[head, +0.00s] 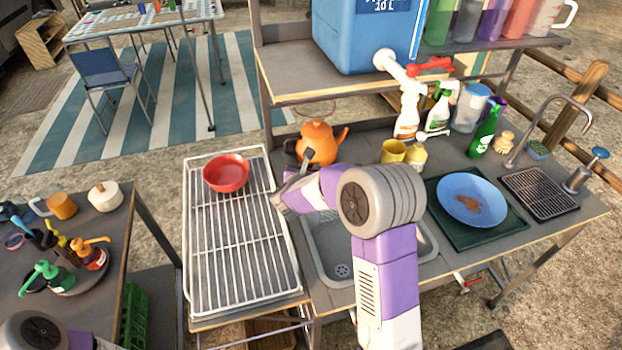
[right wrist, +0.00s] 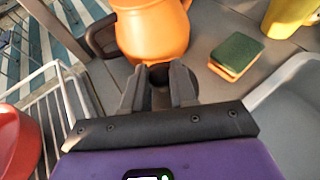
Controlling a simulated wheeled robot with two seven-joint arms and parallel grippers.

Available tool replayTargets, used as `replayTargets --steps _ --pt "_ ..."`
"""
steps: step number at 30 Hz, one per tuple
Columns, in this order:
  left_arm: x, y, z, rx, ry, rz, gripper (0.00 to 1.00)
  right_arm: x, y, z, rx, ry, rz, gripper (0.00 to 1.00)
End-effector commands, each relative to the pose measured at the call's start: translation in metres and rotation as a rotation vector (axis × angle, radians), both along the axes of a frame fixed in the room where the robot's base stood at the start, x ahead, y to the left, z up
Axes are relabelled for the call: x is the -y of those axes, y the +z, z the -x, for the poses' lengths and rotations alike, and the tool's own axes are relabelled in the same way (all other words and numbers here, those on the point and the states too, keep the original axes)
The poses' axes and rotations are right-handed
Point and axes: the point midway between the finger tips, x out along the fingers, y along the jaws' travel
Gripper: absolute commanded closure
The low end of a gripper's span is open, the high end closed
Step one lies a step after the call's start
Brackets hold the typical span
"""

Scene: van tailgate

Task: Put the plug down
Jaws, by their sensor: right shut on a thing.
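My right gripper (head: 304,166) is at the back left of the sink (head: 427,250), just in front of the orange kettle (head: 318,142). In the right wrist view its fingers (right wrist: 159,88) are shut on a small dark round plug (right wrist: 160,76), held between the fingertips close to the kettle's base (right wrist: 152,30). Whether the plug touches the counter I cannot tell. The plug does not show clearly in the head view. The sink basin lies right of the fingers, with its drain (head: 342,270) visible. My left gripper is out of view.
A wire drying rack (head: 240,250) with a red bowl (head: 226,173) stands left. A green and orange sponge (right wrist: 236,55) and yellow mug (head: 393,151) are right of the kettle. A blue plate (head: 470,192) is right of the sink. Bare counter lies between kettle and sponge.

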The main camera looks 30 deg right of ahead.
Motion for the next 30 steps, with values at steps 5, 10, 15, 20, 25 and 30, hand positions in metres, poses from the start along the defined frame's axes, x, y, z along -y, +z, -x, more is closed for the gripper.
replayTargets --steps 5,10,15,20,25,30 --pt "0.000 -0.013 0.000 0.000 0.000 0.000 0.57 0.000 -0.034 0.000 -0.004 0.000 0.000 1.00" --pt "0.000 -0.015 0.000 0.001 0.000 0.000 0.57 0.000 -0.042 0.000 -0.001 0.000 -0.001 1.00" --pt "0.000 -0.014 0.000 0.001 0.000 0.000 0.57 0.000 -0.041 0.000 0.000 0.001 -0.001 1.00" --pt "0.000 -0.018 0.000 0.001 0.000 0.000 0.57 0.000 -0.045 0.000 -0.001 0.000 -0.001 1.00" --pt "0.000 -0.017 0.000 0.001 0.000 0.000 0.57 0.000 -0.044 0.000 -0.001 0.000 -0.001 0.50" --pt "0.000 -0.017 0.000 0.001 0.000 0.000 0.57 0.000 -0.044 0.000 -0.001 0.000 -0.001 0.48"
